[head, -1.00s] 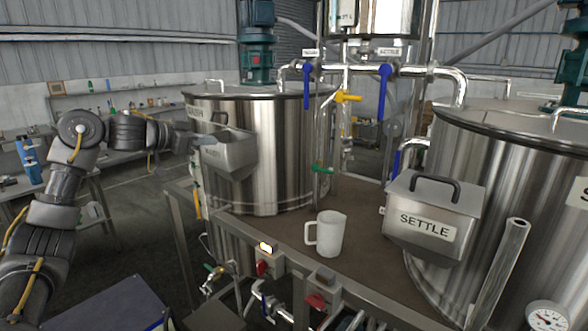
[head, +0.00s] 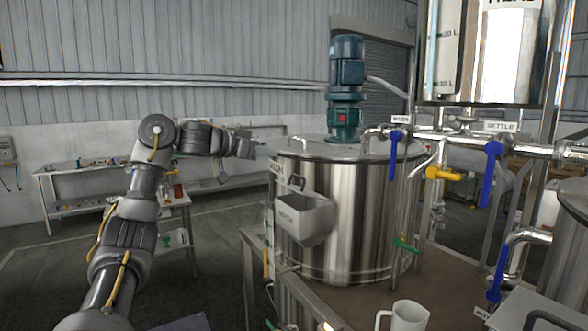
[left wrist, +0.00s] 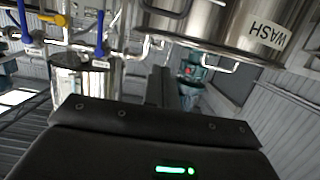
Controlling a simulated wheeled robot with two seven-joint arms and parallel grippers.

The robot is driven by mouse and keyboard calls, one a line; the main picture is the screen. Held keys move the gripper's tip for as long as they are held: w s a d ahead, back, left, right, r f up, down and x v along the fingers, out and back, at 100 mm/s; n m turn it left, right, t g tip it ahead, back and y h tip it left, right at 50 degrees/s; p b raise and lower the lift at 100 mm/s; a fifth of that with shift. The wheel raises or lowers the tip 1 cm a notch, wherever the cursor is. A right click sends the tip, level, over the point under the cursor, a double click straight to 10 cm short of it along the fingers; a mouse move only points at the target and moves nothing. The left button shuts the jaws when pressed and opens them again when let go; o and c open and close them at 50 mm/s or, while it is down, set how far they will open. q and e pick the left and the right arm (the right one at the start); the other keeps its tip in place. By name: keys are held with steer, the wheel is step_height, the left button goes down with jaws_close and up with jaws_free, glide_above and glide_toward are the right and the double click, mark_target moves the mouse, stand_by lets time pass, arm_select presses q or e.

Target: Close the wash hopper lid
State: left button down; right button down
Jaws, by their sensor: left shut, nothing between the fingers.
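The wash hopper (head: 306,222) is a grey metal box on the front left of the steel wash tank (head: 362,215). Its top looks open. Its lid (head: 294,200) seems to stand raised at the back against the tank, with a dark handle (head: 296,183) on it. My left gripper (head: 258,146) is shut and empty, above and left of the hopper, near the tank's rim and apart from the lid. In the left wrist view its dark fingers (left wrist: 175,88) point toward the tanks, and an upside-down WASH label (left wrist: 264,30) shows. My right gripper is out of view.
A teal mixer motor (head: 346,90) stands on the tank top. Pipes with blue valve handles (head: 490,175) and a yellow one (head: 445,173) are to the right. A white mug (head: 405,317) stands on the deck. Open floor and a bench (head: 70,170) lie left.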

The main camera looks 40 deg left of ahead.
arm_select(q)
steer(key=w+d+f+p, duration=0.1)
steer(key=w, duration=0.1)
steer(key=w+d+f+p, duration=0.1)
steer(key=w+f+p, duration=0.1)
steer(key=w, duration=0.1)
steer(key=w+d+f+p, duration=0.1)
steer(key=w+p, duration=0.1)
steer(key=w, duration=0.1)
steer(key=shift+w+f, duration=0.15)
steer(key=shift+f, duration=0.2)
steer(key=shift+s+a+f, duration=0.2)
steer(key=shift+s+f, duration=0.05)
steer(key=shift+f, duration=0.4)
steer(key=shift+s, duration=0.1)
